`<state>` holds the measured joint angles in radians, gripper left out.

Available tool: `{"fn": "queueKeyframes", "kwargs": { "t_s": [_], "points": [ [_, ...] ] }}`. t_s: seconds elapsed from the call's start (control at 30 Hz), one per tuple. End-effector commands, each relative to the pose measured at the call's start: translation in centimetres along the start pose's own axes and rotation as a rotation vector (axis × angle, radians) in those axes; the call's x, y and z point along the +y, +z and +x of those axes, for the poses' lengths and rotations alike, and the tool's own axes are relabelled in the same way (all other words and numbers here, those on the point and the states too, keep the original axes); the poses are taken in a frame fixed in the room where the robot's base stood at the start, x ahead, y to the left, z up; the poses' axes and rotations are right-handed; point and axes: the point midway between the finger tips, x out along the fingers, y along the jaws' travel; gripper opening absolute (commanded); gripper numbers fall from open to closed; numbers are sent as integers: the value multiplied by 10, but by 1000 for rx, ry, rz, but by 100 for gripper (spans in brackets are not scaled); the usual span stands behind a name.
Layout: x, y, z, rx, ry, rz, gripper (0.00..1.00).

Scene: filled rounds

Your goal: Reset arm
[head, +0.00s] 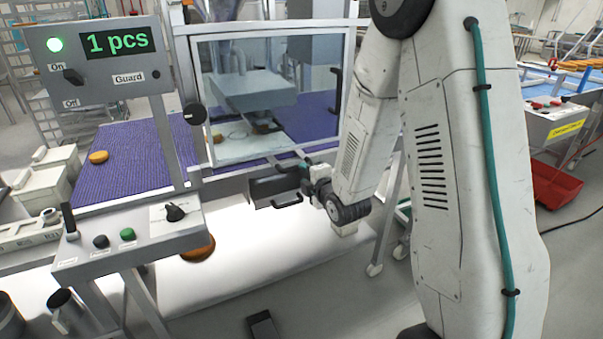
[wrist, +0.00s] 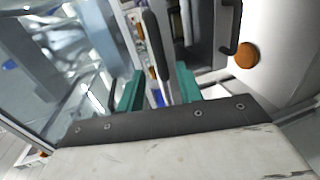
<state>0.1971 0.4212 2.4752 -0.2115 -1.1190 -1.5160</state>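My arm reaches down at the right of the head view, mostly white with a teal cable. My gripper (head: 303,172) is in front of the machine's lower edge, above a dark box with a handle (head: 287,202). In the wrist view, the two teal fingers of my gripper (wrist: 160,92) stand apart. A long dark bar (wrist: 154,45) shows between them, with gaps on both sides; whether it touches a finger is hard to tell. I see nothing held.
The guard window (head: 268,95) stands behind my gripper. The control panel (head: 100,55) reads "1 pcs" with a green light. A brown round (head: 198,248) lies on the white surface below; another (head: 98,157) is on the purple belt (head: 125,180). A red crate (head: 555,185) sits right.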

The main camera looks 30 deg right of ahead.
Motion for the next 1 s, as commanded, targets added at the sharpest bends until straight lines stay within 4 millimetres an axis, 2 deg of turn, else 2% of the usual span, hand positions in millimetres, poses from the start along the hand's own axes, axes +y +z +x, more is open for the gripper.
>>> {"fn": "queueKeyframes", "kwargs": {
  "t_s": [0.57,0.67,0.77,0.8,0.9,1.0],
  "points": [
    [0,0,-2,0,-1,21,36],
    [-18,1,-3,-12,-88,113,36],
    [-56,5,-10,-62,-268,264,36],
    [-70,7,-17,-96,-351,334,36],
    [-89,9,-41,-203,-531,506,36],
    [-92,8,-71,-328,-679,663,36]
  ]
}}
